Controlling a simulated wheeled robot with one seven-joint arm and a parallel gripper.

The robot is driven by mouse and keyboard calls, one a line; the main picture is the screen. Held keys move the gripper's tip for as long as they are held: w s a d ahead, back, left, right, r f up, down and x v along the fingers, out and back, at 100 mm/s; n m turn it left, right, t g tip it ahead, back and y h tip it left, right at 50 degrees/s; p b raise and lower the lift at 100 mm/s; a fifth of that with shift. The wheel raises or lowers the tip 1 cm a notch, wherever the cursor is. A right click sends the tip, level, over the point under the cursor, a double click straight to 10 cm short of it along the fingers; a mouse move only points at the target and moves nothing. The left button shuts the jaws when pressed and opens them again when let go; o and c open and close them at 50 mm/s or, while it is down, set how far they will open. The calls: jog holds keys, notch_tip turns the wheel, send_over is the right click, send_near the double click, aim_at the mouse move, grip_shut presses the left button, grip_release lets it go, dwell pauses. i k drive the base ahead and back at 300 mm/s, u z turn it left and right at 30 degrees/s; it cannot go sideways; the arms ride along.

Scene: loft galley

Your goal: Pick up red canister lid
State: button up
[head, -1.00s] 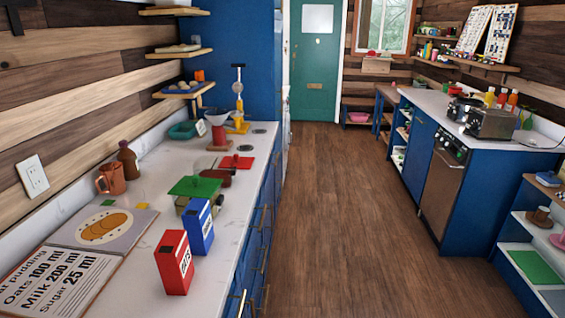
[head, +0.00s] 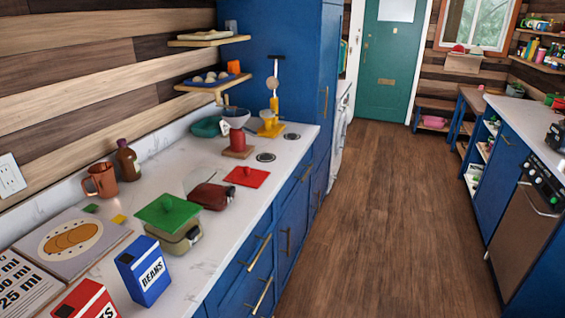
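A flat red square lid (head: 247,176) with a small raised knob lies on the white counter (head: 190,268), near its front edge. A green square lid (head: 168,212) sits on a pale canister (head: 178,240) closer still. My gripper is not in view.
A blue beans box (head: 144,270) and a red box (head: 86,303) stand in the foreground beside an open recipe book (head: 80,243). A copper mug (head: 101,180) and brown bottle (head: 128,159) are by the wall. The wooden floor (head: 375,220) is clear.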

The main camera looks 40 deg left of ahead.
aim_at(246, 175)
jog(key=u, duration=0.25)
jog(key=i, duration=1.6)
jog(key=u, duration=1)
jog(key=i, duration=1.2)
jog(key=u, duration=1.75)
jog(key=i, duration=0.75)
jog(key=u, duration=0.6)
